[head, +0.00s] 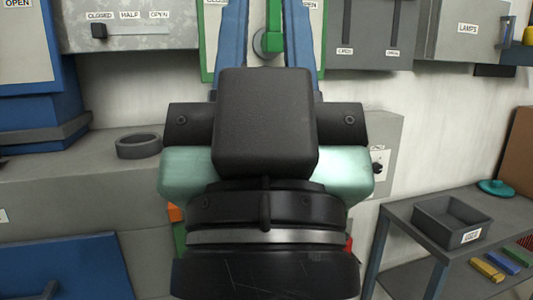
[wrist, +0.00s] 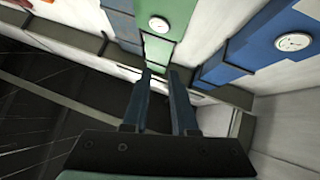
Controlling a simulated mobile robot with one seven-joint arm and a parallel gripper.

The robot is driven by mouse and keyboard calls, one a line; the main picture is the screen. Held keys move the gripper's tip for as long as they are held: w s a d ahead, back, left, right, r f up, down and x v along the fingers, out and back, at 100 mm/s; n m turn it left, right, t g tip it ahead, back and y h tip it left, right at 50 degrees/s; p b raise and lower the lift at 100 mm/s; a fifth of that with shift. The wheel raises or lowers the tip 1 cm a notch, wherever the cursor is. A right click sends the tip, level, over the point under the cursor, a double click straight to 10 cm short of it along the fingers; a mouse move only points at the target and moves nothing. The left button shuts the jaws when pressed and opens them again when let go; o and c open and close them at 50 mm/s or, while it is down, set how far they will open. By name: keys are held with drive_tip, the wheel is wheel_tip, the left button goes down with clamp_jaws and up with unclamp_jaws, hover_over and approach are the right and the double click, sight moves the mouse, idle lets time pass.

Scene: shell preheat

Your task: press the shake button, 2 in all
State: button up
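No shake button can be made out by label in either view. My gripper (wrist: 160,73) is open, with two blue fingers apart and nothing seen between them in the wrist view. In the head view my gripper body fills the middle and hides much of the grey housing behind it. Its fingers run up past the top edge there, so the tips are out of view. A green upright part with a round base (head: 271,42) shows between the fingers. Whether the fingers touch anything cannot be told.
A slider panel marked closed, half and open (head: 130,28) is at upper left. A dark ring (head: 139,146) lies on the grey ledge. A lamps box (head: 466,40) is at upper right.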

clamp_jaws()
idle(1.1)
